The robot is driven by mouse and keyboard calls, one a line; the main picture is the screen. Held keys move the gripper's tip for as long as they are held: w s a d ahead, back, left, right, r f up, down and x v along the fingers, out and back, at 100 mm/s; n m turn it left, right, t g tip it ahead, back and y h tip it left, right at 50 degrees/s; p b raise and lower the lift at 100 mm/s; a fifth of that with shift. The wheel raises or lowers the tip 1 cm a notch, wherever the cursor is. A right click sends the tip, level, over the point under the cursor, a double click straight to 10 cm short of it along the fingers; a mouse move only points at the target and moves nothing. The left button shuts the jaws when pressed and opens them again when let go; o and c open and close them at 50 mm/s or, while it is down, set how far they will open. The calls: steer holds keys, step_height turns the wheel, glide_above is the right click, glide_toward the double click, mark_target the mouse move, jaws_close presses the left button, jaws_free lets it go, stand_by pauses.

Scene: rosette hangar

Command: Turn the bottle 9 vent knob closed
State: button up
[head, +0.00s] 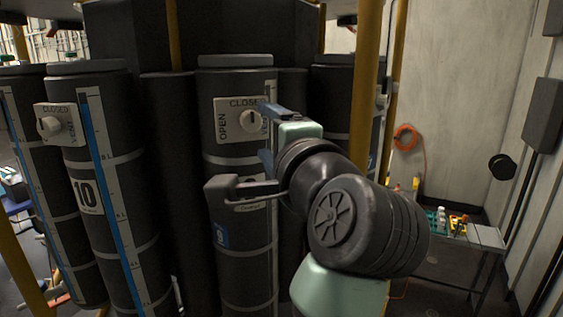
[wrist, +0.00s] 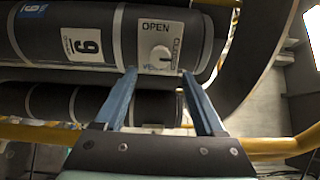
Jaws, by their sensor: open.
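Bottle 9 is a dark upright cylinder (head: 238,283) in the middle of the head view; its 9 label (wrist: 82,45) shows in the wrist view. Its pale vent plate (head: 222,106) reads OPEN at left and CLOSED at top. The round white vent knob (head: 250,122) sits on the plate, also in the wrist view (wrist: 160,57). Its short dark mark looks upright in the head view; its exact setting is hard to tell. My gripper (wrist: 159,74) is open, its two blue fingers in front of the plate with the knob between their lines, apparently not gripping it.
Bottle 10 (head: 92,235), with its own white knob (head: 48,126), stands at left. A yellow post (head: 365,90) rises right of my gripper. Yellow rails (wrist: 40,132) cross the wrist view. A small bench (head: 484,237) stands at right.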

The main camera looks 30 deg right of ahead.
steer(key=s+b, duration=0.1)
steer(key=s, duration=0.5)
steer(key=shift+s+a+b, duration=0.15)
steer(key=shift+a+b, duration=0.2)
steer(key=s+a+r+n+t+y+b, duration=0.1)
steer(key=s+a+r+n+t, duration=0.3)
steer(key=a+n, duration=0.4)
steer(key=s+a+r+n+t+y+b, duration=0.1)
steer(key=s+a+r+n+t, duration=0.3)
steer(key=a+n, duration=0.5)
steer(key=n+t, duration=0.1)
steer(key=n, duration=0.1)
steer(key=shift+a+r+n, duration=0.25)
steer(key=shift+r+n, duration=0.05)
steer(key=shift+r, duration=0.1)
steer(key=shift+s, duration=0.1)
